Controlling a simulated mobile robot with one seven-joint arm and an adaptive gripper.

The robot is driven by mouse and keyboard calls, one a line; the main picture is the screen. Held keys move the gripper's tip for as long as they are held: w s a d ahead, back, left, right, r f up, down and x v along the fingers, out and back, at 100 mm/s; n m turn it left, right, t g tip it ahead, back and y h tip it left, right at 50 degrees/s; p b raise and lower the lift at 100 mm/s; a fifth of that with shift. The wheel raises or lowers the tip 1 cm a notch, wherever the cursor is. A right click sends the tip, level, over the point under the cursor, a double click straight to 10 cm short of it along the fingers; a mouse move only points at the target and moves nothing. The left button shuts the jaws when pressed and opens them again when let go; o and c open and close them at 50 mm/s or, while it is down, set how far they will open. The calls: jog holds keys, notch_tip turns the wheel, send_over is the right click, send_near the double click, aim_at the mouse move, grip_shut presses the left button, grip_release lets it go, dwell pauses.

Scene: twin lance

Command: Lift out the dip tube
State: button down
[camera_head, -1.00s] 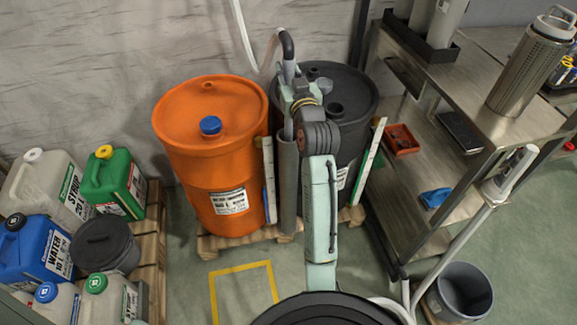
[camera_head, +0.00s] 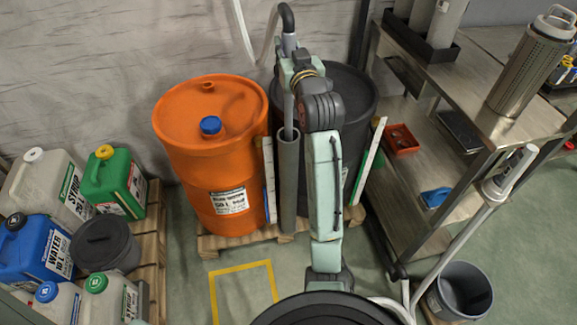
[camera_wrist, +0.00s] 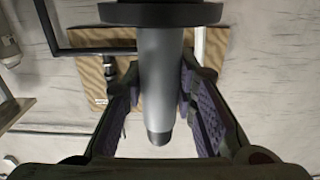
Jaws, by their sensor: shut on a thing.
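The dip tube (camera_head: 289,108) is a slim grey tube with a grey collar and a black bent top (camera_head: 288,17). My gripper (camera_head: 289,75) is shut on it below the collar. The tube hangs upright in the head view, its lower part running into the mouth of a wider grey upright sleeve (camera_head: 288,185); its lower end is hidden there. In the wrist view the tube (camera_wrist: 160,75) passes between my two purple-padded fingers, under a black flange (camera_wrist: 160,13).
A pale hose (camera_head: 243,30) runs from the black bend. The sleeve stands between an orange drum (camera_head: 215,165) and a black drum (camera_head: 352,95), partly behind my arm. A metal shelf (camera_head: 455,100) stands right; jugs (camera_head: 115,185) stand left.

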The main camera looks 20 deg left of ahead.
notch_tip(320, 180, up, 22)
dwell(1.6)
